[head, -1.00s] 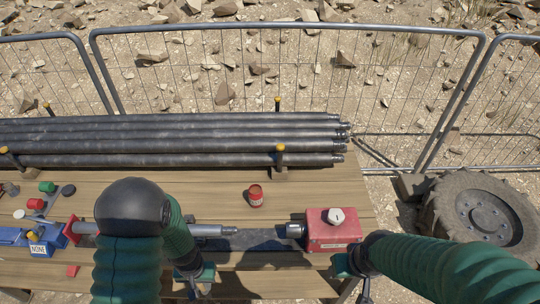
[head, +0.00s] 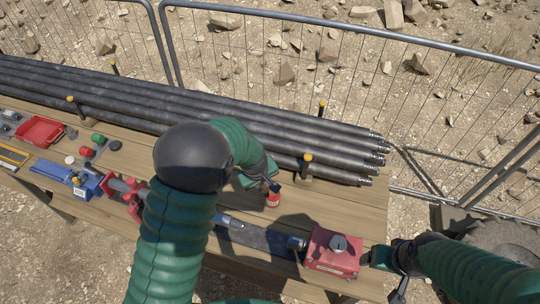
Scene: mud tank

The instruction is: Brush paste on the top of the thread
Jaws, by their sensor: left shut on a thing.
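My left gripper (head: 268,184) is at the top of a small red tin (head: 273,199) on the bench. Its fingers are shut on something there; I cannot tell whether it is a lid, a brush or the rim. A grey rod (head: 228,221) lies along the bench in a red clamp (head: 132,197), partly hidden by my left arm. Its right end narrows, but thread is too small to make out. My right gripper (head: 382,258) is beside a red box (head: 332,254) with a grey knob; its finger state is unclear. A short grey fitting (head: 296,243) points left from the box.
Several long dark pipes (head: 190,112) lie along the back of the wooden bench (head: 362,215), held by yellow-capped posts (head: 306,160). Caps, a red tray (head: 41,131) and a blue tool (head: 55,171) crowd the left. A wire fence stands behind; a tyre (head: 490,238) is at the right.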

